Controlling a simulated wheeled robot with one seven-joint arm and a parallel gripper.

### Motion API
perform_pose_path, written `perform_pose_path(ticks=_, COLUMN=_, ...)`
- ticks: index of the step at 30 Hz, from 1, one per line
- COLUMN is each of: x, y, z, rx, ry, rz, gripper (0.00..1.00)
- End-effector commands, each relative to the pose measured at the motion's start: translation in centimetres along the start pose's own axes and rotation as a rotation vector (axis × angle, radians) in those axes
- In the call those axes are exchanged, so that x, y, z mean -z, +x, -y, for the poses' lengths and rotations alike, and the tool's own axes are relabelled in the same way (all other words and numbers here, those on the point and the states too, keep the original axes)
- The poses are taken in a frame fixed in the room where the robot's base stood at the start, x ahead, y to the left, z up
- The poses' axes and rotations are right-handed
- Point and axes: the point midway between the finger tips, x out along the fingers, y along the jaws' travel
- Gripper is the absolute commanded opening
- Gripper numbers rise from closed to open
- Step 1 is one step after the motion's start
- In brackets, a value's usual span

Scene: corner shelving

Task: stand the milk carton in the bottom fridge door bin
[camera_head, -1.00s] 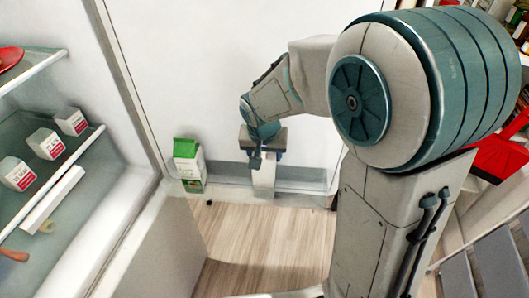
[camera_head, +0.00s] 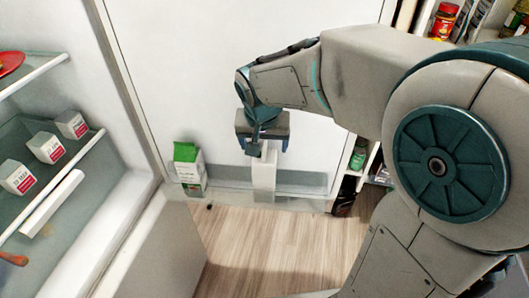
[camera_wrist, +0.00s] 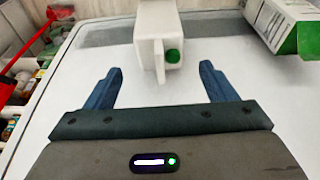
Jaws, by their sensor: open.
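A plain white carton (camera_head: 264,174) with a green cap stands upright in the low bin (camera_head: 300,180) at the bottom of the white fridge door. It also shows in the wrist view (camera_wrist: 158,30), its cap facing my gripper. My gripper (camera_head: 263,150) is above the carton's top. In the wrist view my gripper (camera_wrist: 160,68) is open, with its two blue fingers apart and the carton just beyond the tips. Nothing is held. The carton's base is partly hidden by the bin's front.
A white and green carton (camera_head: 189,169) stands to the left in the same bin. Fridge shelves (camera_head: 70,150) with several small white boxes are at the left. A shelf with jars (camera_head: 445,20) is at the upper right. The wooden floor (camera_head: 265,245) is clear.

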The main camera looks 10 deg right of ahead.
Motion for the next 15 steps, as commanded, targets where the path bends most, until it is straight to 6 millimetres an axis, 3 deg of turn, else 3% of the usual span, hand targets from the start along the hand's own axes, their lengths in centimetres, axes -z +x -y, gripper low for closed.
perform_pose_path(ticks=3, x=0.0, y=-2.2, z=0.0, rx=0.002, ry=0.001, rz=-0.003, gripper=0.78)
perform_pose_path(ticks=10, x=-0.2, y=-4.3, z=-0.4, rx=0.0, ry=-0.002, rz=0.001, gripper=0.78)
perform_pose_path(ticks=15, x=-2.8, y=-4.9, z=-4.3, rx=0.008, ry=-0.039, rz=0.018, gripper=0.78)
